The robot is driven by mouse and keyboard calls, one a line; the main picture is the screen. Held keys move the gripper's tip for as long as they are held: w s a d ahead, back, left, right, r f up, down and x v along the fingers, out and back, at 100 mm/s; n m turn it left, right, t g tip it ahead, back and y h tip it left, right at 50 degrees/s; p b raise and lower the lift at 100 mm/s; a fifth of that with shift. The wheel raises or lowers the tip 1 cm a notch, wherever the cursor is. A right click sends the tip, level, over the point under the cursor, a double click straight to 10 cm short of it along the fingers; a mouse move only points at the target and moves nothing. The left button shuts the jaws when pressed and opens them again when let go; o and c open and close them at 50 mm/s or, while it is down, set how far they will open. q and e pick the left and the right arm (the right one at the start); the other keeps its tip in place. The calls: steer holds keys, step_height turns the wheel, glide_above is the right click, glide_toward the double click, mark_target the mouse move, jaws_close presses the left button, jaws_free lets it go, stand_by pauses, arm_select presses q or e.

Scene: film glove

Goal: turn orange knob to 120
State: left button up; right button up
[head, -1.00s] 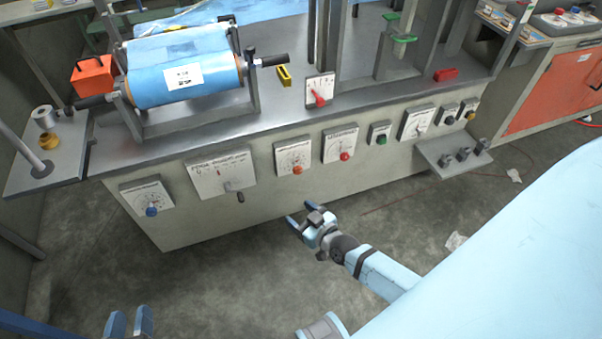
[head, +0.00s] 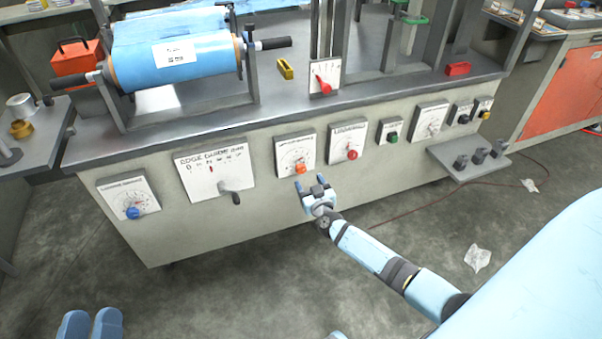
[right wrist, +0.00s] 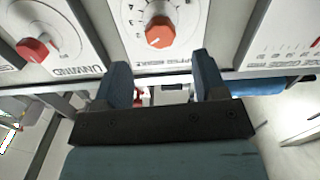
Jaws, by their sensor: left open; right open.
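The orange knob (head: 300,168) sits low on a white dial plate (head: 291,150) on the machine's front panel. In the right wrist view the orange knob (right wrist: 160,32) is at the top centre, ahead of the fingertips. My right gripper (head: 311,182) is open and empty, just below and in front of the knob; it also shows in the right wrist view (right wrist: 157,75). Its fingers appear apart from the knob. The number the knob points at is too small to read. My left gripper (head: 90,322) is open at the bottom left, far from the panel.
A red knob (head: 352,155) is right of the orange one, and it also shows in the right wrist view (right wrist: 33,50). An edge guide plate with a lever (head: 236,197) and a blue knob (head: 133,212) are to the left. A shelf (head: 470,165) juts out at right.

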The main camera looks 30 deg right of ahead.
mark_target(302, 170)
steer(key=b+x, duration=0.2)
steer(key=x, duration=0.4)
steer(key=shift+w+f, duration=0.15)
steer(key=shift+w, duration=0.05)
arm_select(q)
steer(key=shift+g, duration=0.9)
steer(key=shift+w+d+f+b, duration=0.1)
steer(key=shift+f+b, duration=0.1)
steer(key=shift+f, duration=1.1)
steer(key=shift+w+d+f+b, duration=0.1)
steer(key=shift+f+b, duration=0.05)
steer(key=shift+f, duration=1.1)
arm_select(e)
steer(key=shift+w+d, duration=0.1)
steer(key=shift+w, duration=0.5)
steer(key=c, duration=0.9)
